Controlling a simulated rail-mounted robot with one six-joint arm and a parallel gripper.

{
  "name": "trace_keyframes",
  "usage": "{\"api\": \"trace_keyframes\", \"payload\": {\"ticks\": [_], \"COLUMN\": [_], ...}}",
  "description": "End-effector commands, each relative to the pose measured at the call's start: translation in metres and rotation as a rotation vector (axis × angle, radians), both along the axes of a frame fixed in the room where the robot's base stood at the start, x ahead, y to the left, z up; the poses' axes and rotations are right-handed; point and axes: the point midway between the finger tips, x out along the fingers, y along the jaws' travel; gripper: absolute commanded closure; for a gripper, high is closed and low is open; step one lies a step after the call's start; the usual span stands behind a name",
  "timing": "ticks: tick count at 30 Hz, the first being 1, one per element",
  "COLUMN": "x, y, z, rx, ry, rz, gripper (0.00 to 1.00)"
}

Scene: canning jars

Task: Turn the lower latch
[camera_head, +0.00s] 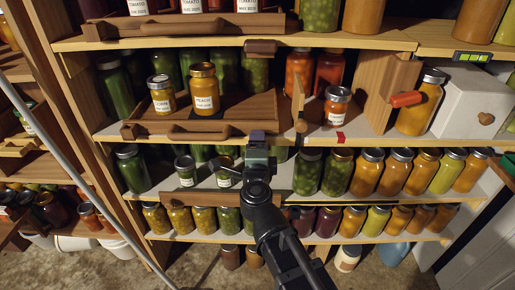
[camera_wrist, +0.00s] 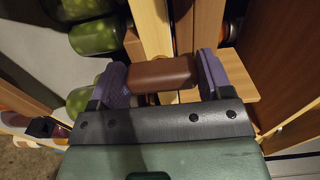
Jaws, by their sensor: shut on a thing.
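The lower latch (camera_wrist: 162,74) is a small reddish-brown wooden block with rounded edges. In the wrist view it spans the gap between the two purple finger pads. My gripper (camera_head: 257,145) is shut on it, at the front edge of the middle shelf below the wooden tray. In the head view my gripper hides most or all of this latch. A similar brown upper latch (camera_head: 261,47) sits at the shelf edge above the tray. The wooden tray (camera_head: 262,108) holds a peach jar (camera_head: 204,90) and a corn jar (camera_head: 161,95).
A red-handled wooden piece (camera_head: 405,99) and a white box (camera_head: 475,103) stand to the right. Glass jars fill the shelves close around my gripper, including green jars (camera_head: 308,172) on its right. A small jar (camera_head: 337,106) stands right of the tray.

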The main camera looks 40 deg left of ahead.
Motion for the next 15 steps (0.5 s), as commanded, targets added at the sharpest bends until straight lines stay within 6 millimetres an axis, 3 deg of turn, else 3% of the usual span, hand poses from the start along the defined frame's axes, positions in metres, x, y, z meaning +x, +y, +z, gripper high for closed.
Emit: {"api": "trace_keyframes", "payload": {"ticks": [10, 11, 15], "x": [-0.0004, -0.0004, -0.0003], "y": [-0.0007, -0.0007, -0.0005], "z": [-0.0003, -0.0003, -0.0003], "rx": [-0.003, -0.003, -0.002], "ry": [-0.003, -0.003, -0.002], "rz": [0.0, 0.0, 0.0], "gripper": [0.51, 0.25, 0.03]}}
